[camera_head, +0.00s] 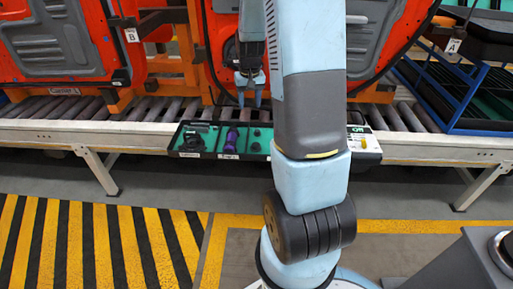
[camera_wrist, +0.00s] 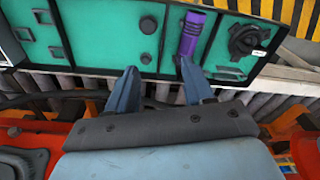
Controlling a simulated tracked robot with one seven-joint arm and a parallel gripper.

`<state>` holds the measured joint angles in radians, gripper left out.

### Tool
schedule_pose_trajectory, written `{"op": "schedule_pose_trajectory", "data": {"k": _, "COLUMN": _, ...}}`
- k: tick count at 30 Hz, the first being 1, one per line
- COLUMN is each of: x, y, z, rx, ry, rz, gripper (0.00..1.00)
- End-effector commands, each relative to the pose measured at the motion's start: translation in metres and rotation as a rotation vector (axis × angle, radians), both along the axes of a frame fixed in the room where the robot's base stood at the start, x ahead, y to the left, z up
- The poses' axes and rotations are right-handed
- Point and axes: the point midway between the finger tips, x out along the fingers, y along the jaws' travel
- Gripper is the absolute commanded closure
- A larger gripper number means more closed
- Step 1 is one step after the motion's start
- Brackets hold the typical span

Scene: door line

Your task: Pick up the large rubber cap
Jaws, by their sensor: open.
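Two round black caps lie in the green-lined tray (camera_head: 218,157). The larger-looking one, which I take as the large rubber cap (camera_wrist: 148,24), is farther from my gripper in the wrist view; the smaller cap (camera_wrist: 146,58) is nearer. Both show as small dark discs in the head view, where the large cap (camera_head: 255,147) seems the nearer one. My gripper (camera_head: 250,97) is open and empty above the tray's far side. In the wrist view my gripper (camera_wrist: 158,68) has its fingertips apart, below both caps in the picture, with nothing between them.
A purple flashlight (camera_wrist: 191,34) lies beside the caps, close to the right fingertip in the wrist view. A black knob-like part (camera_wrist: 247,38) lies farther right. The tray sits at the edge of a roller conveyor (camera_head: 150,108). Orange door carriers (camera_head: 180,60) stand behind my gripper.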

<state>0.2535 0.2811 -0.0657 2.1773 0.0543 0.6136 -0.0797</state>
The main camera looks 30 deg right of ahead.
Motion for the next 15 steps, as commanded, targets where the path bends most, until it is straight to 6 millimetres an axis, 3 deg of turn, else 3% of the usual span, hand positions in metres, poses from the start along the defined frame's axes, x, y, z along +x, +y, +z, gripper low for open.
{"op": "schedule_pose_trajectory", "data": {"k": 1, "x": 0.003, "y": -0.008, "z": -0.017, "rx": 0.003, "ry": 0.019, "rz": -0.012, "gripper": 0.48}}
{"op": "schedule_pose_trajectory", "data": {"k": 6, "x": 0.01, "y": -0.026, "z": -0.054, "rx": 0.009, "ry": 0.054, "rz": -0.035, "gripper": 0.48}}
{"op": "schedule_pose_trajectory", "data": {"k": 15, "x": 0.012, "y": -0.036, "z": -0.086, "rx": 0.012, "ry": 0.075, "rz": -0.047, "gripper": 0.48}}
